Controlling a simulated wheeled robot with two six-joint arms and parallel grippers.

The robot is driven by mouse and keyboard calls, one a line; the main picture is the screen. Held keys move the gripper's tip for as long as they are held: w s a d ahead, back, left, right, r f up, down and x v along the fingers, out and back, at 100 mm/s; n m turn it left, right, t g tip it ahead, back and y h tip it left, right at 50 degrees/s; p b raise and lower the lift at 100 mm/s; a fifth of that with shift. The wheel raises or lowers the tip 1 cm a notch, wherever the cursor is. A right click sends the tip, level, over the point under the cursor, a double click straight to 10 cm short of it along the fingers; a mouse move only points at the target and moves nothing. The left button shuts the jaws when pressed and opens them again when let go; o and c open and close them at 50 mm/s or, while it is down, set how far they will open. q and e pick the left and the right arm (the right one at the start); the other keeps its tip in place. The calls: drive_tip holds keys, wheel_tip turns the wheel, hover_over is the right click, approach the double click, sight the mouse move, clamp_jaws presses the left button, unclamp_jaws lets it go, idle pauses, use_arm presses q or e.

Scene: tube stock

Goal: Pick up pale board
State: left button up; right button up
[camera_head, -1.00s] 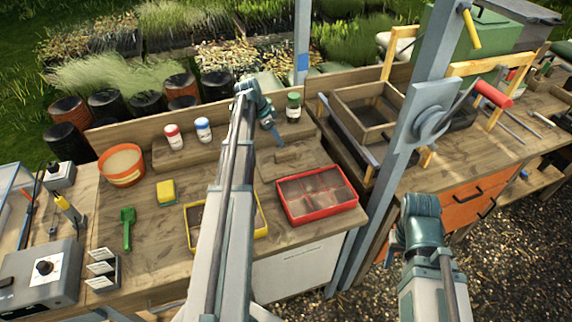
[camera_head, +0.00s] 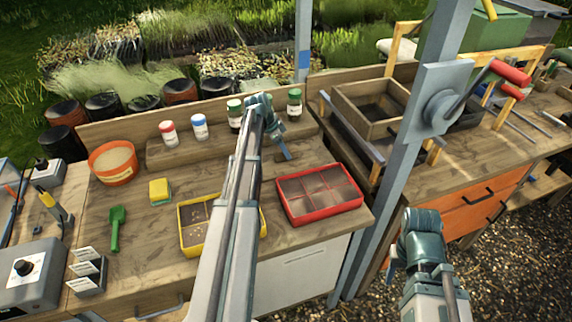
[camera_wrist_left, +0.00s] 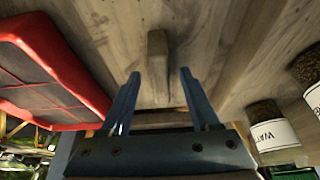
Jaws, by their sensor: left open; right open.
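The pale board shows in the left wrist view as a narrow pale wooden piece (camera_wrist_left: 157,62) above the wooden bench top. My left gripper (camera_head: 284,154) is over the bench, at the spot of the board in the head view, and largely hides it there. In the wrist view the two blue fingers of my left gripper (camera_wrist_left: 160,75) are apart, one on each side of the wooden piece, with gaps to both. I cannot tell how far above the bench the fingertips are. My right gripper (camera_head: 398,258) is open and empty, low in front of the bench.
A yellow tray (camera_head: 187,244) is partly behind my left arm. Labelled jars (camera_head: 199,126) stand along a raised shelf at the back. A grey post (camera_head: 386,190) stands between the benches.

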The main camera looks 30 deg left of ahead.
use_arm(q)
drive_tip(key=shift+b+x, duration=0.5)
drive_tip(key=shift+x, duration=0.6)
clamp_jaws()
